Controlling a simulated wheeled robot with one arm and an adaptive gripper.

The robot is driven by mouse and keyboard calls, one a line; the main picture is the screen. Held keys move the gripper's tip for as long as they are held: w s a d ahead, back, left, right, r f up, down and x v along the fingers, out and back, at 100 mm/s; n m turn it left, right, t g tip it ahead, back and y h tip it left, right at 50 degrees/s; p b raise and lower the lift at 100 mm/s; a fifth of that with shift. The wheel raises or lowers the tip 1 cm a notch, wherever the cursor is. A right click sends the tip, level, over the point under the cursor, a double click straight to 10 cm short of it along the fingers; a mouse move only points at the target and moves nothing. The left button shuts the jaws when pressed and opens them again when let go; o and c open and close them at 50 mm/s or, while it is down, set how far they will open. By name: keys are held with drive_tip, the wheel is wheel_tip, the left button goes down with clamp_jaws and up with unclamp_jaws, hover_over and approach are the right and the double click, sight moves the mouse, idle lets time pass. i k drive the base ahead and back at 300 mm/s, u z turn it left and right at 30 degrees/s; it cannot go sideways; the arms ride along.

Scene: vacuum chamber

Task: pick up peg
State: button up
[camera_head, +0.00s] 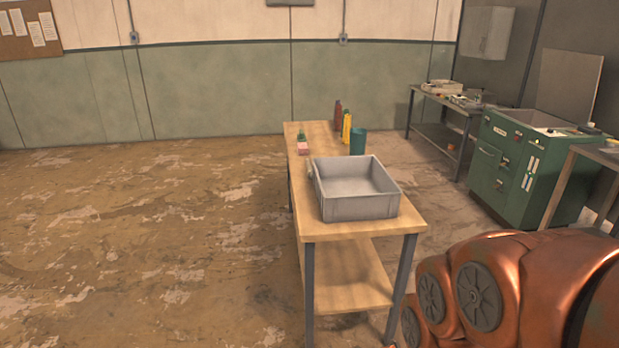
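I cannot make out a peg for certain in the head view. Small items stand at the far end of the wooden table (350,229): a small pink and green item (302,146), a dark red bottle (338,115), a yellow bottle (346,127) and a teal cup (358,142). A small grey piece (311,171) shows at the left side of a grey open bin (358,207) on the table; I cannot tell what it is. My gripper is not in view; only copper-coloured links of my arm show at the lower right.
The table has a lower shelf (345,280). A green cabinet machine (505,170) stands at the right, with a dark bench (440,135) behind it and another table (597,152) at the right edge. The floor left of the wooden table is clear.

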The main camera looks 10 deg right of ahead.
sight(308, 168)
drive_tip(key=u, duration=0.45)
drive_tip(key=i, duration=0.7)
drive_tip(key=u, duration=0.7)
drive_tip(key=i, duration=2.4)
drive_tip(key=z, duration=0.15)
